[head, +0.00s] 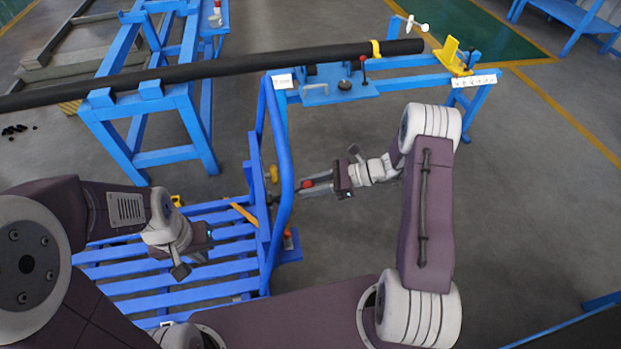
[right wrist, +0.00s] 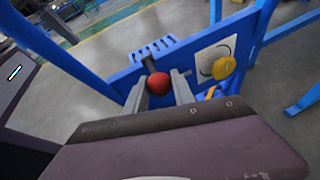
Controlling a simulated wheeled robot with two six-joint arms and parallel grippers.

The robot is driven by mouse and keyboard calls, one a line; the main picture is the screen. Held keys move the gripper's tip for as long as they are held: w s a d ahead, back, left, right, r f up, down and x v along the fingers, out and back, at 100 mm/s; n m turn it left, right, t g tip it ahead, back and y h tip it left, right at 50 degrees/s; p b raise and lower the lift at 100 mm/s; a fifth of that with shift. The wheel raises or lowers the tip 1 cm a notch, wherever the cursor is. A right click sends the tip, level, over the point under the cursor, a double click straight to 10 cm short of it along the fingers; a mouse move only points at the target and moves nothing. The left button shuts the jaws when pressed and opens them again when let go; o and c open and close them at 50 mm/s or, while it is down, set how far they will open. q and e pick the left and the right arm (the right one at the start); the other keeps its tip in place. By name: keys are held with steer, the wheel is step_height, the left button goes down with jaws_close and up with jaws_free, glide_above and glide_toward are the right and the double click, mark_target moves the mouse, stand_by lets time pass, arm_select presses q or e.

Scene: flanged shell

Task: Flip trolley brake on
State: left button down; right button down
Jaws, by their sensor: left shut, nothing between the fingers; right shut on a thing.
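The blue trolley (head: 165,281) with a slatted deck and a bent tube handle (head: 286,170) stands at the lower left of the head view. Its brake lever has a red ball knob (right wrist: 158,84), seen in front of a blue notched plate (right wrist: 152,54) in the right wrist view. My right gripper (head: 306,189) is shut on the red knob, one grey finger on each side, beside the trolley's handle end. My left gripper (head: 210,236) is shut and empty above the slats; its fingertips are hard to make out.
Beside the lever are a white label with a curved mark (right wrist: 208,58) and a yellow round part (right wrist: 223,67). A long black pipe (head: 230,70) lies across blue stands (head: 150,125) behind the trolley. Open grey floor (head: 530,200) lies to the right.

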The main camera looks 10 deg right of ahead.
steer(key=a+r+h+p, duration=0.1)
steer(key=r+p, duration=0.1)
steer(key=a+r+h+p, duration=0.1)
steer(key=r+h+p, duration=0.1)
steer(key=p, duration=0.1)
steer(key=a+r+h+p, duration=0.1)
steer(key=r+h+p, duration=0.1)
steer(key=p, duration=0.1)
steer(key=shift+a+n, duration=0.1)
steer(key=shift+n, duration=0.3)
steer(key=shift+a+r+h+p, duration=0.35)
steer(key=shift+a+h, duration=0.15)
steer(key=shift+h, duration=0.3)
steer(key=shift+a+r, duration=0.35)
steer(key=shift+a, duration=0.35)
steer(key=shift+a+r, duration=0.25)
steer(key=shift+a, duration=0.3)
steer(key=c, duration=1.1)
jaws_free()
steer(key=shift+o, duration=0.2)
steer(key=p+v, duration=0.2)
steer(key=v, duration=0.7)
